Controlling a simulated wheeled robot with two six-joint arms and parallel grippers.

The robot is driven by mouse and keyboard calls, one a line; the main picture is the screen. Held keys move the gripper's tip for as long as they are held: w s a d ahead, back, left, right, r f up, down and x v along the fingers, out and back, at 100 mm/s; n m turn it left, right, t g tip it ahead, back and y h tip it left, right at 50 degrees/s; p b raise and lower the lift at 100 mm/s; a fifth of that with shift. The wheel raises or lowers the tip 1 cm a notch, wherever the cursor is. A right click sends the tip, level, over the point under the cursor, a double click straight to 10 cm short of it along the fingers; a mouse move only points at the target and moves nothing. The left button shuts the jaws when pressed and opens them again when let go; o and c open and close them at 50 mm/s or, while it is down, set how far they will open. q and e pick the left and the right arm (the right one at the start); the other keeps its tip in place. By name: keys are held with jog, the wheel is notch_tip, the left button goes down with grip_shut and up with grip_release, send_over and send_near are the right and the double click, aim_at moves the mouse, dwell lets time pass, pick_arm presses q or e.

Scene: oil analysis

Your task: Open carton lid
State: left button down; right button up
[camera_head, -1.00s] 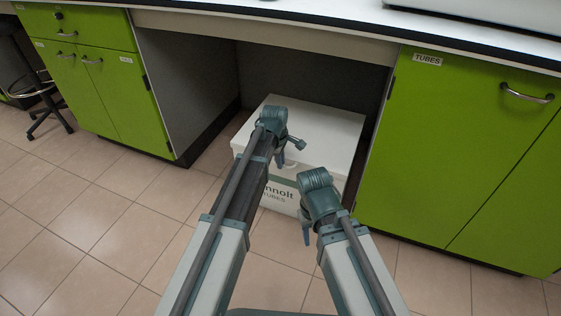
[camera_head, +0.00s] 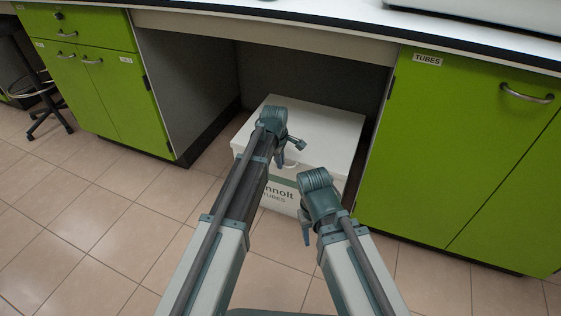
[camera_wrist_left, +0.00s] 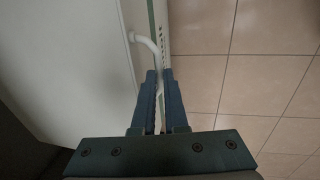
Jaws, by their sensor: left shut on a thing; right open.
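The white carton (camera_head: 272,194) stands on the floor in the kneehole under the bench, with printed lettering on its front. Its white lid (camera_head: 325,130) lies flat on top and looks closed. My left gripper (camera_head: 281,160) is at the lid's front edge, shut on the lid's curved white handle. The left wrist view shows the handle (camera_wrist_left: 147,42) running down between the fingertips (camera_wrist_left: 160,74), with the lid (camera_wrist_left: 75,50) to the left. My right gripper (camera_head: 306,234) is open and empty, low in front of the carton's right side. My arms hide part of the carton's front.
Green cabinets flank the kneehole, one at the left (camera_head: 105,95) and one marked TUBES at the right (camera_head: 450,140). The bench top (camera_head: 330,20) overhangs the carton. A stool (camera_head: 45,100) stands far left. The tiled floor (camera_head: 90,225) in front is clear.

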dwell(0.3)
pick_arm(q)
jog(key=w+d+r+p, duration=0.1)
jog(key=w+r+p, duration=0.2)
jog(key=r+p, duration=0.6)
jog(key=w+d+r+p, duration=0.1)
jog(key=w+r+p, duration=0.2)
jog(key=r+p, duration=0.7)
jog(key=shift+r, duration=0.3)
jog(key=shift+w, duration=0.1)
jog(key=c, duration=0.9)
grip_release()
jog(key=shift+f, duration=0.1)
jog(key=shift+c, duration=0.2)
jog(key=shift+f, duration=0.1)
